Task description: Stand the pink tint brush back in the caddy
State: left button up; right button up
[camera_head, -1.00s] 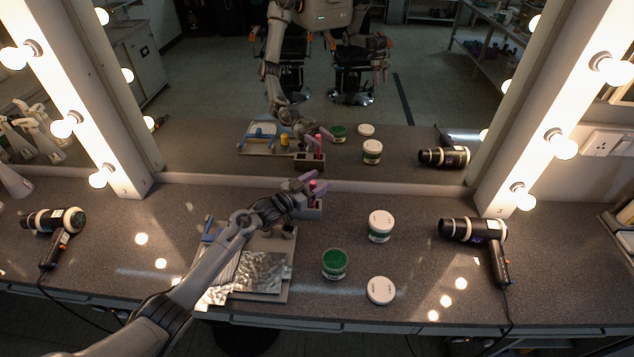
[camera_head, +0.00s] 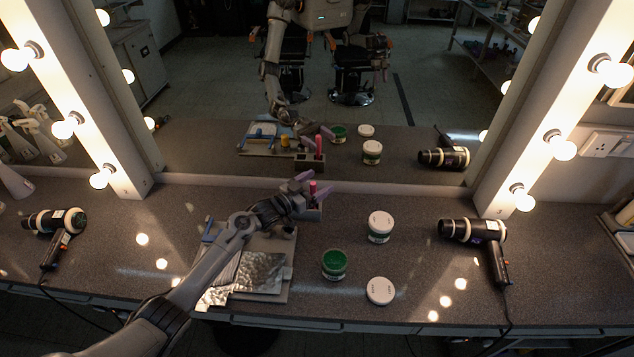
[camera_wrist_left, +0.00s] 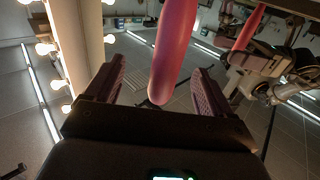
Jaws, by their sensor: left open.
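The pink tint brush (camera_head: 313,188) stands upright in the small grey caddy (camera_head: 313,213) close to the mirror. Its mirror image shows it upright, rising out of the caddy. My left gripper (camera_head: 315,186) is at the upper part of the brush, its purple fingers spread on either side. In the left wrist view, the pink handle (camera_wrist_left: 174,48) rises between the two open fingers, with gaps on both sides. The lower end of the brush is hidden inside the caddy. My right gripper does not show directly on the counter.
A tray (camera_head: 286,268) with foil sheets (camera_head: 258,272) lies partly under my left arm. Right of the caddy are an open green jar (camera_head: 334,265), a white lid (camera_head: 380,291) and a white-lidded jar (camera_head: 380,226). Hair dryers lie left (camera_head: 54,221) and right (camera_head: 474,230). The mirror closes off the back.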

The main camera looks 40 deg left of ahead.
pick_arm(q)
jog(key=shift+s+a+r+p, duration=0.1)
jog(key=shift+s+a+p, duration=0.15)
jog(key=shift+s+p, duration=0.7)
jog(key=shift+s+a+p, duration=0.2)
jog(key=shift+s+p, duration=0.55)
jog(key=shift+s, duration=0.35)
jog(key=shift+s+a+p, duration=0.2)
jog(key=shift+s+p, duration=0.6)
jog(key=shift+s, duration=0.35)
jog(key=shift+s, duration=0.1)
